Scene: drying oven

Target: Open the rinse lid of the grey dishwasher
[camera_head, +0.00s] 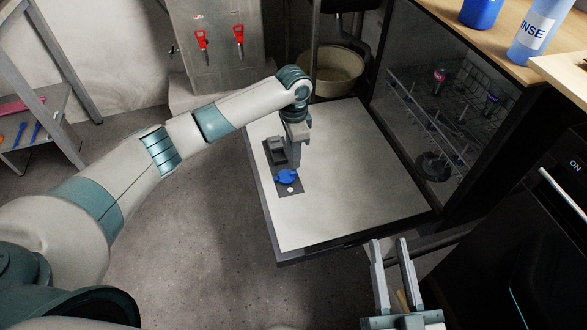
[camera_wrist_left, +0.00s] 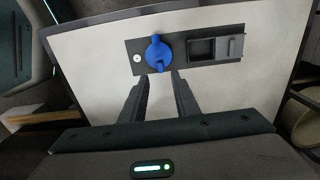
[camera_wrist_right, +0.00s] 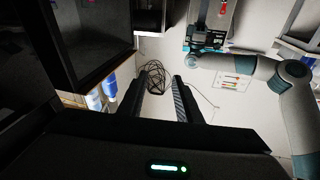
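The dishwasher door (camera_head: 350,180) is folded down flat, its pale inner face upward. A dark panel set in it holds the round blue rinse lid (camera_head: 287,177) and a small compartment (camera_head: 277,151). In the left wrist view the blue lid (camera_wrist_left: 158,54) sits in the panel with its raised grip upright. My left gripper (camera_head: 297,160) is above the panel, close to the lid. Its fingers (camera_wrist_left: 160,85) are apart with nothing between them, just short of the lid. My right gripper (camera_head: 391,245) is open and empty in front of the door's near right corner.
The dishwasher rack (camera_head: 440,110) stands inside the open machine at right. A rinse bottle (camera_head: 537,30) and a blue container (camera_head: 481,12) stand on the wooden counter above. A black oven front with a handle (camera_head: 563,194) is at far right. A beige bowl (camera_head: 335,68) is behind the door.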

